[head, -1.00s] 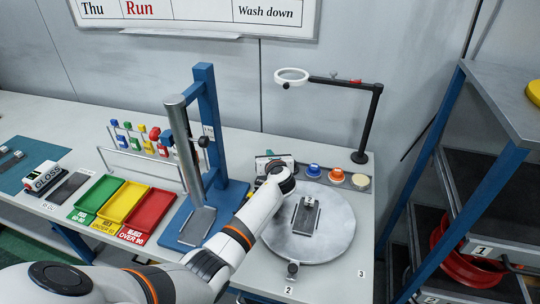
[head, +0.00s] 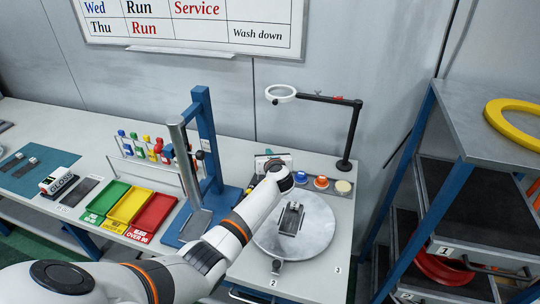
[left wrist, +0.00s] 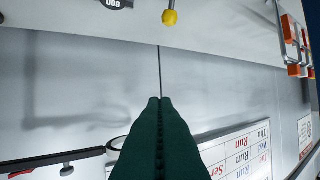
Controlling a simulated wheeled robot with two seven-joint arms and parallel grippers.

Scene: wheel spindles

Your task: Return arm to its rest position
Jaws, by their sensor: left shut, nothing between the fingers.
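My left arm (head: 165,270), white with orange and dark bands, reaches in from the lower left to its wrist (head: 280,178), above the back of the round grey plate (head: 318,242). The gripper beyond the wrist is mostly hidden in the head view. In the left wrist view, my left gripper (left wrist: 160,102) shows dark green fingers pressed together, with nothing between them, pointing towards the grey wall. A small grey fixture (head: 291,218) stands on the plate, apart from the arm. My right gripper is not in view.
A blue stand (head: 207,130) with a grey column rises left of the wrist. A ring lamp (head: 281,93) on a black arm stands behind. Green, yellow and red trays (head: 155,214) lie left. A shelf rack (head: 470,170) stands right. The whiteboard (head: 215,22) hangs on the wall.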

